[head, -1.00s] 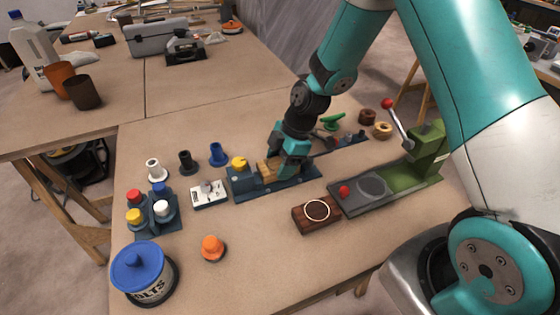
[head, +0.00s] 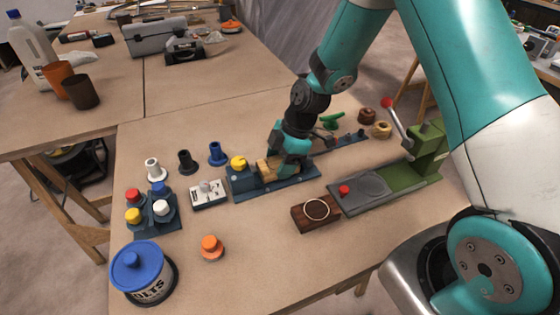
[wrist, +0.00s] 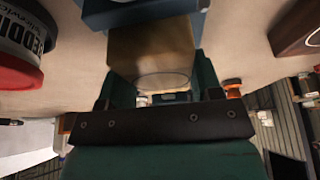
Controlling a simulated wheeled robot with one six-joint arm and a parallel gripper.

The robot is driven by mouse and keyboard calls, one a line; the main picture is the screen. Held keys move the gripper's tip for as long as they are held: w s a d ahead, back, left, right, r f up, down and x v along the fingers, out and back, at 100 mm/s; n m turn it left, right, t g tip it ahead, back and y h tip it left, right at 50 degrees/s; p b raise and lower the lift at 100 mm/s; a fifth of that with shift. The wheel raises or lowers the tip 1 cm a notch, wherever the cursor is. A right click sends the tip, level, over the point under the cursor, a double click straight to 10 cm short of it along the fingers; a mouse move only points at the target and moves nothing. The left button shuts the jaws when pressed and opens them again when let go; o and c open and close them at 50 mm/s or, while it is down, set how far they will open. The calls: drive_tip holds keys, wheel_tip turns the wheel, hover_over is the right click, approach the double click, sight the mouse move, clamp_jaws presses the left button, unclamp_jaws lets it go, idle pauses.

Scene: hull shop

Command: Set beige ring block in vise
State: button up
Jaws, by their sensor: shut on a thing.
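The beige ring block (head: 264,169) is in the blue vise (head: 242,184), which has a yellow knob (head: 238,162). My gripper (head: 282,172) is low over the vise and shut on the block. In the wrist view the block (wrist: 152,48) sits between my two teal fingers (wrist: 155,88), with a thin ring outline on its face. The blue vise part (wrist: 140,13) lies right beyond the block there. My gripper hides part of the vise, so I cannot tell whether the block rests on its bed.
A dark brown ring block (head: 316,214) and a green lever press (head: 400,182) are to the right. A white switch box (head: 208,194), colored knobs and a blue-lidded tub (head: 143,273) are to the left.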

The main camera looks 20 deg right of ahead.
drive_tip(key=shift+f+b, duration=0.5)
drive_tip(key=shift+f, duration=0.1)
drive_tip(key=o, duration=0.7)
drive_tip(key=shift+r, duration=0.1)
drive_tip(key=shift+p+v, duration=3.75)
drive_tip(key=shift+v, duration=1.7)
